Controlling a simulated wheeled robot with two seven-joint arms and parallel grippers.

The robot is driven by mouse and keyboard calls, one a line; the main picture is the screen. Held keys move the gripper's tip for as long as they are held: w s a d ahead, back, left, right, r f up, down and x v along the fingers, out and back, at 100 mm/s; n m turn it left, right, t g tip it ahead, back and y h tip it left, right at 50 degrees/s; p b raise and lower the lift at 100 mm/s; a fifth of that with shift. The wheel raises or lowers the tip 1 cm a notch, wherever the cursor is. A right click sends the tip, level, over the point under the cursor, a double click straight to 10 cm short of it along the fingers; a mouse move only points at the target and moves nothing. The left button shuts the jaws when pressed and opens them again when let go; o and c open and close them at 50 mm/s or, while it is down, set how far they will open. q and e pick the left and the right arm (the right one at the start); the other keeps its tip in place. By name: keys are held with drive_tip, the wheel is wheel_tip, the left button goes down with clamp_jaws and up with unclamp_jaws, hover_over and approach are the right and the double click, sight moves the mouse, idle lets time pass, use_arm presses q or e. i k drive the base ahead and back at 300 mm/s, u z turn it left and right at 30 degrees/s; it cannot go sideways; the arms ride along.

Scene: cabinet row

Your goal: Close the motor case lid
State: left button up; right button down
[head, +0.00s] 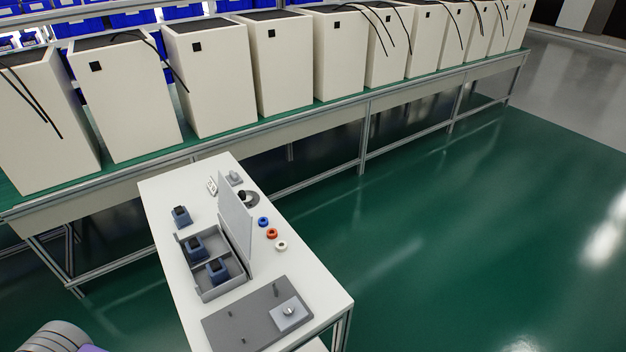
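The grey motor case (226,290) stands on the white table, open at the top. Its flat grey lid (236,222) stands roughly upright along the case's right side. Two dark blue motors (195,249) (217,270) sit in separate compartments of the case. A third similar motor (181,216) stands on the table outside the case, just behind it. Neither of my grippers shows in the head view. Only a rounded grey and purple part of my own body shows at the bottom left.
A grey plate (245,318) with pegs and a square block (289,315) lies at the table's front. Blue, red and white rings (272,233) lie right of the lid. Small parts (235,177) stand behind. A long bench with cream cabinets (283,65) runs along the back; green floor is clear at right.

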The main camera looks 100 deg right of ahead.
sight(239, 219)
drive_tip(key=k, duration=0.35)
drive_tip(key=z, duration=0.9)
